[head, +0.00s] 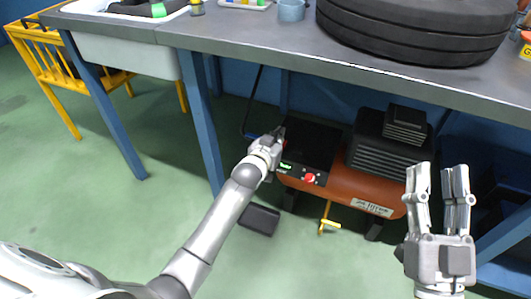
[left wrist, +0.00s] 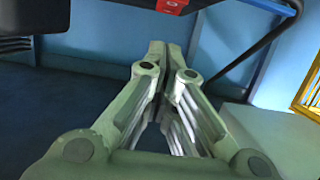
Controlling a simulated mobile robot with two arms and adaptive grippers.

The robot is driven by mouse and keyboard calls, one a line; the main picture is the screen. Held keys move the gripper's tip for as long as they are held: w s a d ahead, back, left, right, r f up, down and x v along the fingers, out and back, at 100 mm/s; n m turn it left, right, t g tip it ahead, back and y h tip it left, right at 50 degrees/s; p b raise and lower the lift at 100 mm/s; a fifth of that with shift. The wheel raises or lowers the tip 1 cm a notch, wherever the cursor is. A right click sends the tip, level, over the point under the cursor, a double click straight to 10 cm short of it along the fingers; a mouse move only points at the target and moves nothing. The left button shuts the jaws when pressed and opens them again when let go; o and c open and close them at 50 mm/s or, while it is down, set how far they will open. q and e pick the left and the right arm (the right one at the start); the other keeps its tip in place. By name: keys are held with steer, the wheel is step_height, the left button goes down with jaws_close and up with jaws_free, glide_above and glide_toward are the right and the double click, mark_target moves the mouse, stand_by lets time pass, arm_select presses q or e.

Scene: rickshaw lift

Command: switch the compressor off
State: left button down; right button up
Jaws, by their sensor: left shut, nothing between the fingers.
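The compressor (head: 340,190), an orange tank with black parts on top, stands on the floor under the workbench. Its black control box carries a lit green display (head: 286,167) and a red knob (head: 309,178). My left gripper (head: 279,131) is shut and empty beside the left side of the control box. Its closed fingers also show in the left wrist view (left wrist: 172,48). A red part (left wrist: 173,5) shows at the top of that view, beyond the fingertips. Whether the fingers touch the box cannot be told. My right gripper (head: 437,168) is open and empty, pointing up, at the right.
The grey workbench top (head: 270,52) overhangs the compressor, with black tyres (head: 415,28) on it. A blue bench leg (head: 200,115) stands left of my left forearm. A yellow tap handle (head: 328,222) sticks out below the tank. A dark block (head: 259,219) lies near the floor.

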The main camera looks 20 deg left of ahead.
arm_select(q)
steer(key=shift+s+r+p, duration=0.25)
steer(key=shift+r+p, duration=0.25)
steer(key=s+p, duration=0.3)
steer(key=s, duration=0.6)
steer(key=shift+s+a+r, duration=0.15)
steer(key=shift+s+r, duration=0.15)
steer(key=shift+r, duration=0.15)
arm_select(e)
steer(key=s+d+f+g+h, duration=0.1)
steer(key=f+g+h, duration=0.1)
steer(key=f+g, duration=0.3)
steer(key=d+f+g+h, duration=0.2)
steer(key=f+g, duration=0.4)
steer(key=f, duration=0.7)
steer(key=shift+s+m, duration=0.3)
steer(key=shift+s, duration=0.1)
steer(key=shift+f, duration=0.1)
